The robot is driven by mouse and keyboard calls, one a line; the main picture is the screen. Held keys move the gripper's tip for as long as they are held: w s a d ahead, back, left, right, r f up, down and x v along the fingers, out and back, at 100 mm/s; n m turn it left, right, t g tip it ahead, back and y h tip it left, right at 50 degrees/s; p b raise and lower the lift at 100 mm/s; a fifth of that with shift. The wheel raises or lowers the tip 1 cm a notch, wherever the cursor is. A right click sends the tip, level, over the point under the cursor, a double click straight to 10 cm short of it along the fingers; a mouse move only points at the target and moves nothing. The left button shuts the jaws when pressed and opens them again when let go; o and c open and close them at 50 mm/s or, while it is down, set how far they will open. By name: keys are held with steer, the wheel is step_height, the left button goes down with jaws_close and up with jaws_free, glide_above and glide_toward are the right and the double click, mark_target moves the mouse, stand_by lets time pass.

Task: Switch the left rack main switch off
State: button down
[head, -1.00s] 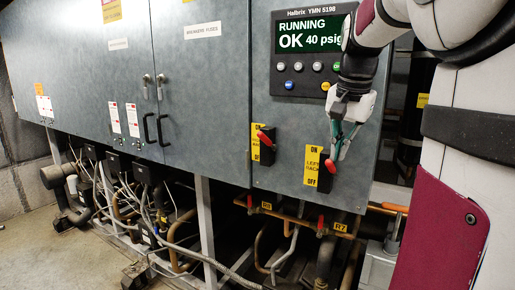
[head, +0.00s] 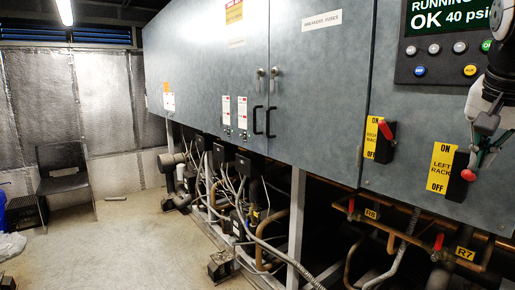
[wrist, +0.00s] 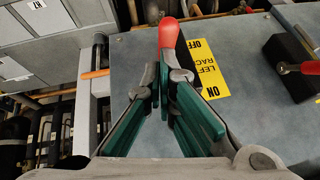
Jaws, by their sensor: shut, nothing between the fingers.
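The left rack main switch (head: 457,186) is a black box with a red-tipped handle, beside a yellow LEFT RACK label (head: 441,168) with ON at the top and OFF at the bottom. Its red tip stands out at mid-height; I cannot tell its exact setting. My gripper (head: 485,150) is at the right edge of the head view, close above the red tip. In the wrist view, my gripper (wrist: 163,75) has its green-padded fingers shut and empty, with the red handle (wrist: 168,35) right at the fingertips. Contact is unclear. The label (wrist: 205,70) appears upside down there.
The right rack switch (head: 384,142), with its own red handle, is to the left on the same panel. A display with buttons (head: 440,60) is above. Pipes with red valve handles (head: 438,242) run below. Open floor (head: 120,235) lies at the left.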

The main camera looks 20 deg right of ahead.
steer(key=shift+s+a+f+t+h+b, duration=0.15)
steer(key=shift+f+h+b, duration=0.25)
steer(key=shift+b, duration=0.65)
steer(key=shift+w+a+f+t+h+b, duration=0.1)
steer(key=shift+a+f+t+h+b, duration=0.25)
steer(key=shift+b, duration=0.7)
steer(key=shift+s+a+f+h+b, duration=0.1)
steer(key=shift+f+h+b, duration=0.35)
steer(key=shift+b, duration=0.6)
steer(key=f+t+h+b, duration=0.1)
steer(key=h+b, duration=0.1)
steer(key=b, duration=0.5)
steer(key=f+t+h+b, duration=0.1)
steer(key=f+h+b, duration=0.1)
steer(key=b, duration=0.5)
steer(key=a+f+t+h+b, duration=0.1)
steer(key=f+b, duration=0.1)
steer(key=b, duration=0.5)
steer(key=shift+s+a+n+h, duration=0.1)
steer(key=shift+s+n+h, duration=0.2)
steer(key=shift+n+h, duration=0.1)
steer(key=shift+f+b, duration=0.25)
steer(key=shift+b, duration=0.55)
steer(key=shift+s, duration=0.1)
